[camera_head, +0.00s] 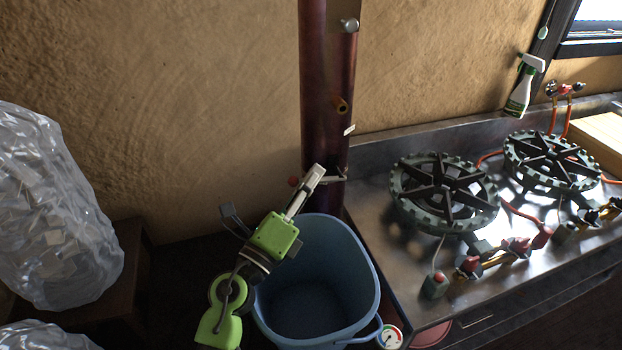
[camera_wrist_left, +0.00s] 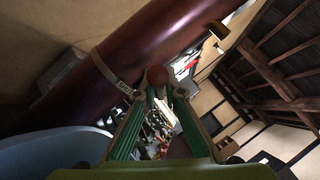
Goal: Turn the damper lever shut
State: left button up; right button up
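The dark red flue pipe (camera_head: 325,100) stands upright against the wall. A small red knob (camera_head: 293,181), apparently the damper lever's end, shows at the pipe's left side. My left gripper (camera_head: 316,172) reaches up to the pipe from below, its fingers beside the knob and partly covering the lever area. In the left wrist view the red knob (camera_wrist_left: 157,76) appears at the fingertips of my left gripper (camera_wrist_left: 160,94), with a gap between the fingers. I cannot tell whether they touch it. A band with a lettered tag (camera_wrist_left: 124,88) circles the pipe. My right gripper is out of view.
A blue bucket (camera_head: 365,262) stands below the gripper. A steel counter (camera_head: 400,285) with two gas burners (camera_head: 443,190) is to the right. Clear plastic-wrapped bundles (camera_head: 55,215) are at the left.

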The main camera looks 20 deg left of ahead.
pick_arm(q)
jog(key=shift+o, duration=1.2)
jog(key=shift+d, duration=0.1)
jog(key=shift+s+f, duration=0.2)
jog(key=shift+s, duration=0.2)
jog(key=v, duration=0.6)
jog(key=shift+s+a, duration=0.25)
jog(key=shift+r, duration=0.1)
jog(key=shift+c, duration=0.4)
